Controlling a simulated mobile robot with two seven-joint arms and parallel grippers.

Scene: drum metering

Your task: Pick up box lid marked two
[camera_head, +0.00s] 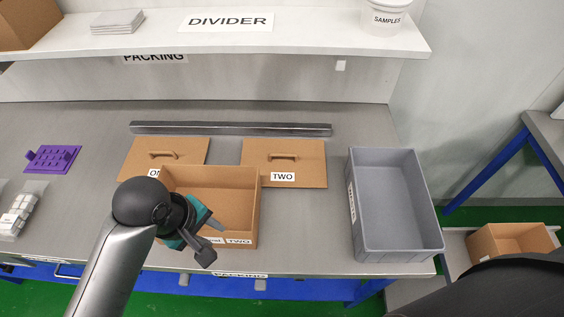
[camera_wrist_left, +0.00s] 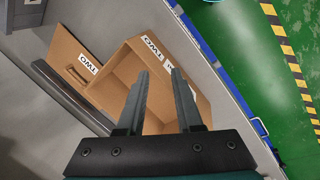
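The box lid marked TWO (camera_head: 299,161) lies flat on the grey bench, behind and to the right of the open cardboard box (camera_head: 232,185). It has a brown handle on top and a white label at its front edge. In the left wrist view, the lid (camera_wrist_left: 70,52) is beyond the box (camera_wrist_left: 117,80). My left gripper (camera_head: 228,249) is over the front left of the box, and its fingers (camera_wrist_left: 161,85) are apart with nothing between them. It is away from the lid. My right gripper is out of view; a dark arm part shows at lower right.
A second lid (camera_head: 190,154), its label partly hidden, lies left of lid TWO. A metal bar (camera_head: 230,129) lies behind both lids. A grey bin (camera_head: 427,222) stands to the right. A purple holder (camera_head: 53,159) is at far left. A shelf (camera_head: 300,38) overhangs the back.

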